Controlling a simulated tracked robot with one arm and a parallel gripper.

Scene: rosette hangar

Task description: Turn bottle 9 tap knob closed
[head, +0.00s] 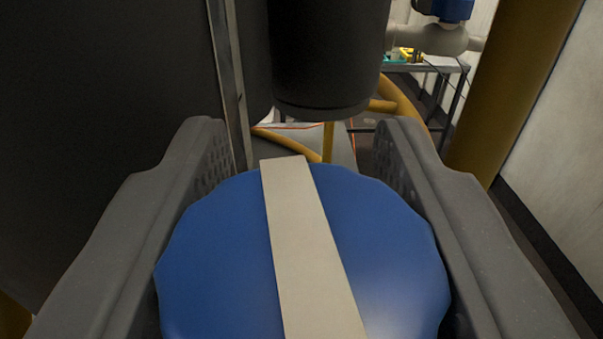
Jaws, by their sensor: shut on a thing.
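A round blue knob (210,250) with a wavy edge and a pale stripe (305,250) across its face fills the lower middle of the head view. The stripe runs almost straight away from me, its far end leaning slightly left. My gripper (305,150) has one grey finger on each side of the knob and is shut on it. The knob's near edge is cut off by the frame. The valve body under the knob is hidden, and no bottle number is readable.
A dark cylinder (325,60) hangs just beyond the knob. A large dark panel (100,100) stands at left. A thick yellow pipe (520,80) rises at right before a pale wall (565,140). A metal table (440,68) and another blue knob (455,10) on a pale pipe are farther back.

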